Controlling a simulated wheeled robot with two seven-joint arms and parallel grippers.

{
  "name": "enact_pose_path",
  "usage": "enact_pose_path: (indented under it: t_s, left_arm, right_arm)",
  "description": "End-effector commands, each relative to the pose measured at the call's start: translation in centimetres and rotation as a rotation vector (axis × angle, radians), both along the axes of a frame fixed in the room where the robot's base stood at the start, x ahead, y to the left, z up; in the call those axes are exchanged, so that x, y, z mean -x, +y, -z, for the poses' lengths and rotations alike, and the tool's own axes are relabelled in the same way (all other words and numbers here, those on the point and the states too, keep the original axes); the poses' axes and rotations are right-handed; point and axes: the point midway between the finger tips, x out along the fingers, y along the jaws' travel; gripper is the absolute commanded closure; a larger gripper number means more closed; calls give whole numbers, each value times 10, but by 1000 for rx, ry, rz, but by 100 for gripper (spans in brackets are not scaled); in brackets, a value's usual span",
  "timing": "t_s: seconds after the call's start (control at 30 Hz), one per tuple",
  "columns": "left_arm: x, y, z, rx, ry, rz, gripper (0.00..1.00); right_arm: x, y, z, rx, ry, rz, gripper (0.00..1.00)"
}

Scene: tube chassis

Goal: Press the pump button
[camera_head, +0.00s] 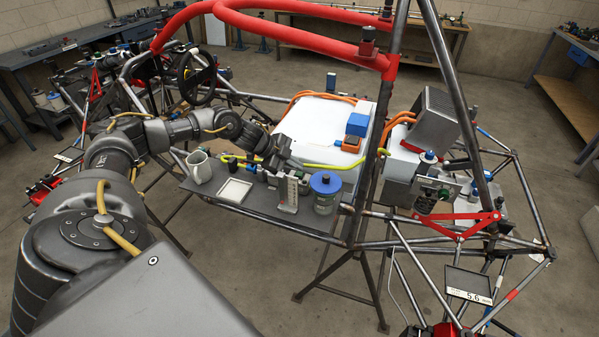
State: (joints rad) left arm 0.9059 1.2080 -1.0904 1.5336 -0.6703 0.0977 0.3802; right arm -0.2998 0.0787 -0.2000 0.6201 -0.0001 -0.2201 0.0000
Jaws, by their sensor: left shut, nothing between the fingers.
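My left arm reaches in from the left over the grey shelf of the tube chassis. Its left gripper (279,157) is shut and empty, above the back of the shelf near a yellow-green hose (318,166). A grey upright device (288,194) stands on the shelf just below and in front of the gripper. A panel box with small round parts (432,194) is mounted on the chassis to the right, well apart from the gripper. I cannot tell for sure which part is the pump button. My right gripper is not in view.
On the shelf are a pale mug (199,167), a white tray (235,190) and a blue-lidded jar (326,189). A white case (310,125) is behind the gripper. A dark upright tube (376,140) and red bars (290,35) frame the space.

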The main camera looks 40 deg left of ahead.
Motion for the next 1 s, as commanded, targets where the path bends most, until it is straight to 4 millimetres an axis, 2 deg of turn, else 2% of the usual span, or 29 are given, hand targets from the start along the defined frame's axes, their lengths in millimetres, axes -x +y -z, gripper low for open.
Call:
enact_pose_path:
  t_s: [0.27, 0.8, 1.0]
  left_arm:
    - [0, 0, -3, 1, 0, 1, 100]
    - [0, 0, -51, 1, -1, 0, 100]
    - [0, 0, -50, 1, 0, 1, 100]
  right_arm:
    - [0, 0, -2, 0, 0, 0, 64]
    - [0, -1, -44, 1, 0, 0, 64]
    - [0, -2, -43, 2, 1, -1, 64]
